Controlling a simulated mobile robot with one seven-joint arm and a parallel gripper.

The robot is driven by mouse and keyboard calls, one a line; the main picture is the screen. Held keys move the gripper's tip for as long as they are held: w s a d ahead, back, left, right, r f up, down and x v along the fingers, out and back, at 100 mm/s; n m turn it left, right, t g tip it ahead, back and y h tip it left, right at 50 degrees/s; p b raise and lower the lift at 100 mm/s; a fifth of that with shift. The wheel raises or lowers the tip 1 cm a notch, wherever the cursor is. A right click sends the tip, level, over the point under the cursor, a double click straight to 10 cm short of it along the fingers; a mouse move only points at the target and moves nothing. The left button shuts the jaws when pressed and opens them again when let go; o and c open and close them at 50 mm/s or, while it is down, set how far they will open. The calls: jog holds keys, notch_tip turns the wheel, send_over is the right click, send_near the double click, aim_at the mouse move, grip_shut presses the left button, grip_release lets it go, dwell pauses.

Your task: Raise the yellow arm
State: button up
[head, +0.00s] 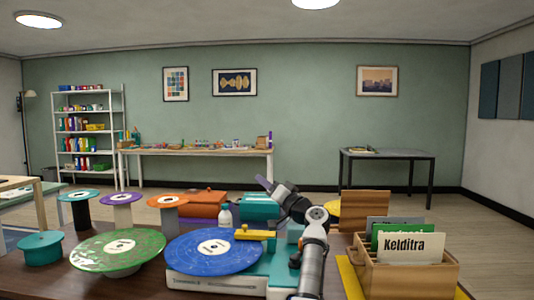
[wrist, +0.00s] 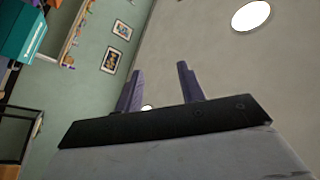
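The yellow arm (head: 257,235) is a short bar with a small knob, lying low at the right edge of the blue record (head: 214,251). The record is on a turntable with a white front (head: 205,284) and a teal right part (head: 283,262). My gripper (head: 264,185) is raised above and behind the yellow arm, clear of it, with its purple fingers toward the upper left. In the wrist view my gripper (wrist: 159,84) has its two fingers apart with nothing between them. The yellow arm is not in the wrist view.
A green record (head: 118,250) is left of the turntable, with smaller discs on stands behind. A wooden crate (head: 410,279) of sleeves is close on the right. A white bottle (head: 225,216), an orange box (head: 203,204) and a teal box (head: 260,206) stand behind the turntable.

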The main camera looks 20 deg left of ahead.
notch_tip(320, 180, up, 12)
jog(key=p, duration=0.1)
jog(key=shift+f, duration=0.25)
jog(key=shift+p, duration=0.35)
